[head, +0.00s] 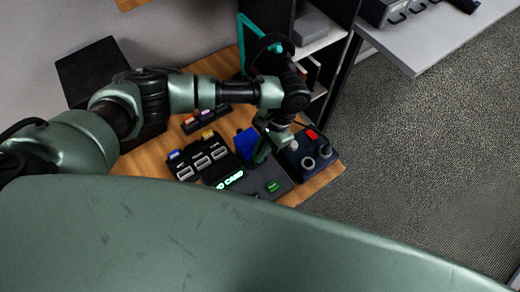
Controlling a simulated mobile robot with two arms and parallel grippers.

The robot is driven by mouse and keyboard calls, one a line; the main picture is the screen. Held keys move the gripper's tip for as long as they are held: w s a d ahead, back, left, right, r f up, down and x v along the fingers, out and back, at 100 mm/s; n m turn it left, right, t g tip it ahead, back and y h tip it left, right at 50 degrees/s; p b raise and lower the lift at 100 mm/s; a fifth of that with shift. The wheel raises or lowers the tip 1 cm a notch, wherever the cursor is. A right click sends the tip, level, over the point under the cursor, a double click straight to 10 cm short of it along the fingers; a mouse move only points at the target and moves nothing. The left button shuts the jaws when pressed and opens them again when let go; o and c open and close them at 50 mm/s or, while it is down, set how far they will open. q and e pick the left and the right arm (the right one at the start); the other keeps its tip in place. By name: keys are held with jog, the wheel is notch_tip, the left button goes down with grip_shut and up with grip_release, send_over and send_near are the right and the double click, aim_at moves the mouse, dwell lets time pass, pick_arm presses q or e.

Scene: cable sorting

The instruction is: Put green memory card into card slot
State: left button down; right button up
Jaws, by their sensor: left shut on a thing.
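My left gripper (262,153) reaches down over the right part of the wooden desk and is shut on a small green piece, which I take to be the green memory card; the fingers hide most of it. Just below it lies a dark panel (254,187) with glowing green letters ending in "CARD" (230,181). A small bright green patch (272,187) shows on this panel; I cannot tell whether it is a mark or a part. The slot opening itself cannot be made out. My right gripper is not in view.
A black block with several ports (203,158) stands left of the panel. A blue piece (245,143) is beside the gripper. A dark box with knobs and a red part (311,150) is to the right. A small rack with coloured cards (206,118) stands behind.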

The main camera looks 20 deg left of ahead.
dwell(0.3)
pick_arm(q)
jog(key=c, duration=1.2)
grip_release()
jog(key=shift+w, duration=0.1)
